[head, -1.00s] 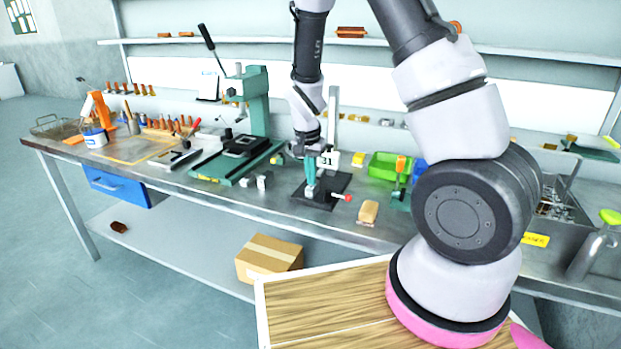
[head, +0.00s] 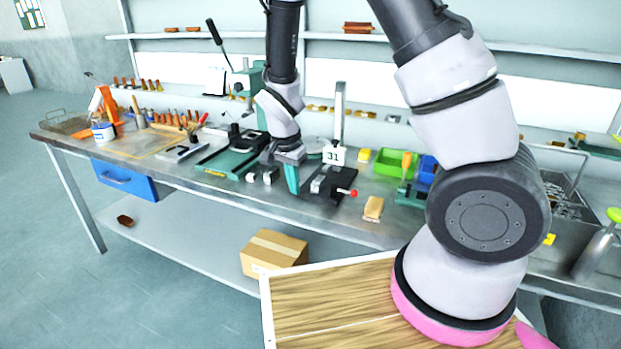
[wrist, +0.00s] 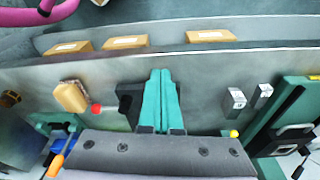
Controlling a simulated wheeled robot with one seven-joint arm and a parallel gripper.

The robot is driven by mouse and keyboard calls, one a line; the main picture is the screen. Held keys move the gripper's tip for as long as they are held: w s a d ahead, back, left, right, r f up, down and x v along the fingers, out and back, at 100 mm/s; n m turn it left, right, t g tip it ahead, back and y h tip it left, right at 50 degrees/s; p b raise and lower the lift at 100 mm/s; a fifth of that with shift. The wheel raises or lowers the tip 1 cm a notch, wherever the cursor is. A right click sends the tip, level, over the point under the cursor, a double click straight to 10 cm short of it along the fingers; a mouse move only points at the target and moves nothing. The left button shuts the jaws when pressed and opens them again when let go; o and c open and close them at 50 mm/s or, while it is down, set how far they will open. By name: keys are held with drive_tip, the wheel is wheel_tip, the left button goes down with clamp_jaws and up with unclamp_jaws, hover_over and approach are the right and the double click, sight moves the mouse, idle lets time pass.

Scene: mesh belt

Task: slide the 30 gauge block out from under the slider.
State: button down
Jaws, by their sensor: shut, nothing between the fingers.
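The height stand has a dark base (head: 338,192), a grey upright column (head: 340,112) and a red-tipped lever (head: 350,193). A white tag (head: 333,154) on the stand reads 31. A small light metal piece (head: 318,184) shows low on the stand; I cannot tell whether it is the 30 block, and the slider's contact is not clear. My gripper (head: 292,182) has teal fingers, shut and empty, just left of the stand. In the wrist view the shut fingers (wrist: 160,98) are beside the dark base (wrist: 130,100); the slider is out of sight.
Two small metal blocks (head: 259,177) stand left of my gripper; the wrist view shows them too (wrist: 248,97). A green press (head: 235,155) is farther left. A tan brush-like block (head: 373,208) lies right of the stand, before a yellow-green bin (head: 395,163). The bench front is clear.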

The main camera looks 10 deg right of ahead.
sight(319, 181)
drive_tip(key=w+d, duration=0.8)
drive_tip(key=shift+d, duration=0.1)
drive_tip(key=shift+w+d+f, duration=0.1)
drive_tip(key=shift+d+f, duration=0.15)
drive_tip(key=shift+f, duration=0.55)
drive_tip(key=shift+s, duration=0.2)
drive_tip(key=shift+s+a+f, duration=0.15)
drive_tip(key=shift+s+a, duration=0.15)
drive_tip(key=shift+s, duration=0.05)
drive_tip(key=shift+a+r, duration=0.15)
drive_tip(key=shift+r, duration=0.5)
drive_tip(key=shift+w, duration=0.15)
